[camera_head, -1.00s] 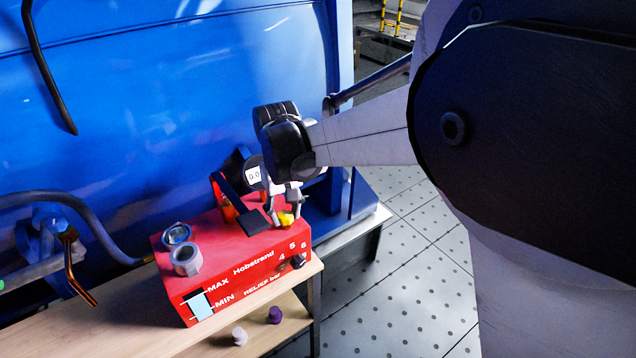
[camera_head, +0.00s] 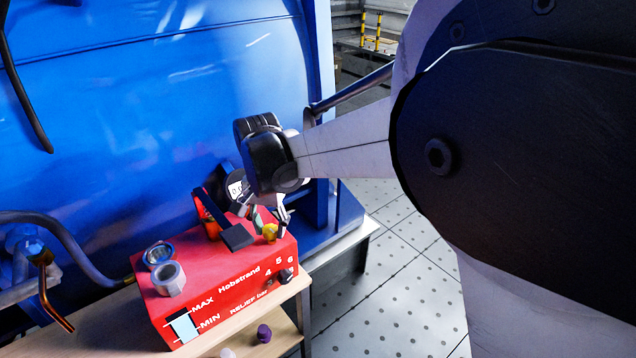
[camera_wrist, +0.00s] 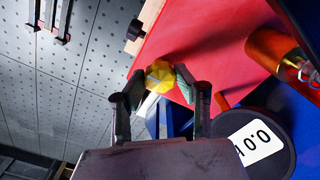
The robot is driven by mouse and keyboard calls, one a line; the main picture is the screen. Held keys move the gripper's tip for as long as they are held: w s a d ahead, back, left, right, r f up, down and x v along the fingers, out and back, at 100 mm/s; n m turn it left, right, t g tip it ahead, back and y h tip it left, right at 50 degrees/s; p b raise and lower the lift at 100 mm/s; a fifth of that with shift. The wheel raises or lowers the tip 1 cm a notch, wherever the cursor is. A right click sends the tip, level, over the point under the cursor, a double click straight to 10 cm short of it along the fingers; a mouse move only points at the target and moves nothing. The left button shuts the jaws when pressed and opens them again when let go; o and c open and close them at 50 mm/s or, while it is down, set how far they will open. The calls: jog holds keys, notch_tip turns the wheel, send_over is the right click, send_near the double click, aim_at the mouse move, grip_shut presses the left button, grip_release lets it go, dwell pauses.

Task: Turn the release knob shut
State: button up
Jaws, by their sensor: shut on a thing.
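The red pump unit (camera_head: 222,309) stands on a wooden bench with a small faceted yellow knob (camera_head: 270,231) on its top, towards the right end. I take this as the release knob. It also shows in the wrist view (camera_wrist: 160,75). My gripper (camera_head: 270,215) reaches down from above at the knob. In the wrist view my two fingers (camera_wrist: 158,82) stand on either side of the knob and are shut on it. The fingers hide part of its sides. How far the knob is turned cannot be told.
A round gauge reading 0.0 (camera_wrist: 258,145) stands close beside my gripper. A black-ended lever (camera_head: 237,237) lies just left of the knob. An open filler neck (camera_head: 158,254) and hex nut (camera_head: 169,279) are on the unit's left. A blue machine wall (camera_head: 170,110) rises behind.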

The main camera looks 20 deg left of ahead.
aim_at(270, 229)
jog(key=shift+m, duration=0.3)
jog(key=o, duration=1.1)
notch_tip(270, 229, up, 12)
jog(key=shift+r, duration=0.1)
